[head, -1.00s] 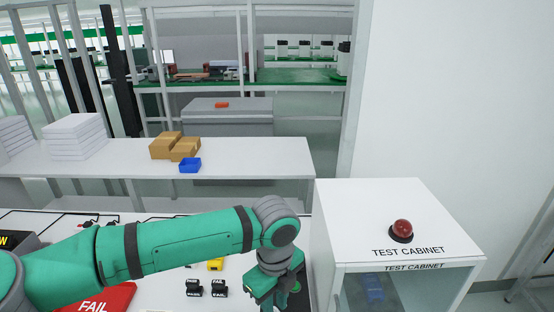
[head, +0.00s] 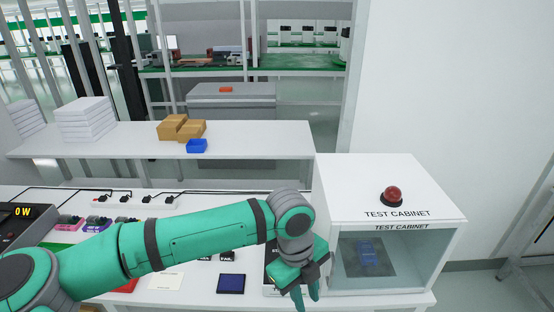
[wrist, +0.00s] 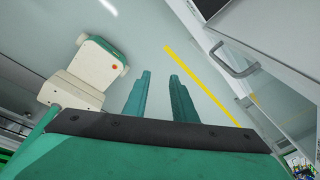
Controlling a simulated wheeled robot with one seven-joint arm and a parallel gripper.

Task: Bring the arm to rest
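My green arm stretches across the lower left of the head view, over the white workbench (head: 190,286). My gripper (head: 305,298) is at its end, just left of the test cabinet's front, with its fingers pointing down. In the wrist view my gripper (wrist: 158,85) shows two green fingers apart with nothing between them.
The white test cabinet (head: 350,190) with a red lamp (head: 391,196) stands close right of my gripper, a blue item (head: 369,251) behind its glass. A dark blue square (head: 231,284) lies on the bench. A back table (head: 130,145) holds boxes and a blue bin (head: 197,146).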

